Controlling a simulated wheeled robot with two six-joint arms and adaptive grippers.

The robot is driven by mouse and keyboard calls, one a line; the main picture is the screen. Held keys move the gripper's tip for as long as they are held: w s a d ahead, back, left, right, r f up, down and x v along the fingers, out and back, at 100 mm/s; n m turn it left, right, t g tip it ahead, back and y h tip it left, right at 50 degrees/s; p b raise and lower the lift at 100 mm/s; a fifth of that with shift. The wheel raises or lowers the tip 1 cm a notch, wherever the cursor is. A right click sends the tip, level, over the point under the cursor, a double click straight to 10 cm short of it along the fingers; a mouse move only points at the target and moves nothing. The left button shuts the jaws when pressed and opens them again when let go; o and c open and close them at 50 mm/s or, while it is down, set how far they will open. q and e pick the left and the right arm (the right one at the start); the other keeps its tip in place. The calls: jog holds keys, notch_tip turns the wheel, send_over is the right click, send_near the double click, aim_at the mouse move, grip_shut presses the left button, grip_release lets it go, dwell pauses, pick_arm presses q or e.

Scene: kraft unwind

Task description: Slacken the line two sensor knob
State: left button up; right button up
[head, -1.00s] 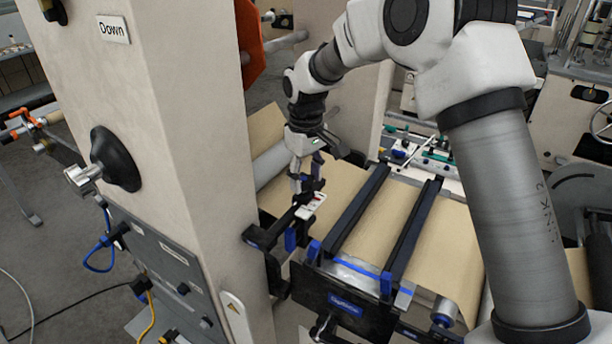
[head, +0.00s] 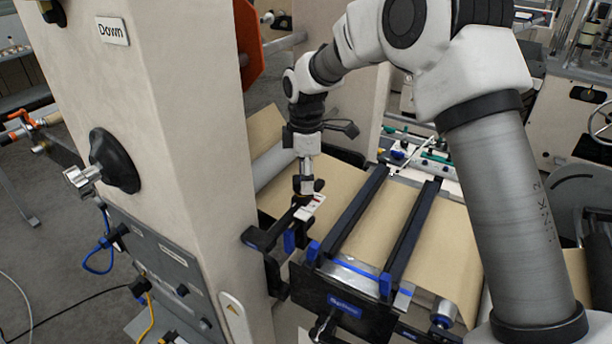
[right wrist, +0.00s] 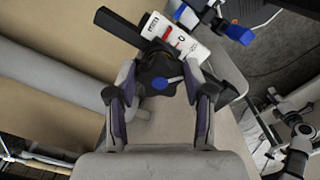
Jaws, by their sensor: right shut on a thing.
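The sensor knob (right wrist: 158,66) is black and lobed, with a blue centre and a pale pointer. In the right wrist view it sits between the two fingers of my right gripper (right wrist: 161,82), which is shut on it. The knob stands on a white sensor (right wrist: 187,43) with red and black print. In the head view my right gripper (head: 305,186) points down onto the sensor (head: 310,208), and its fingers and the wrist mostly hide the knob. My left gripper is not in view.
A dark bracket (head: 262,238) carries the sensor beside the beige machine column (head: 185,120). Two dark rails (head: 410,235) cross the brown paper web (head: 385,225) to the right. A bare roller (head: 272,164) lies behind the gripper.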

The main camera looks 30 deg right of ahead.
jog(key=n, duration=0.5)
jog(key=shift+w+f+n, duration=0.1)
jog(key=shift+f+n, duration=0.15)
jog(key=shift+n, duration=0.05)
jog(key=n, duration=0.5)
jog(key=shift+w+n, duration=0.15)
jog(key=shift+n, duration=0.45)
dwell(0.4)
jog(key=o, duration=0.9)
jog(key=shift+o, duration=1.2)
jog(key=shift+w, duration=0.15)
jog(key=shift+r, duration=0.1)
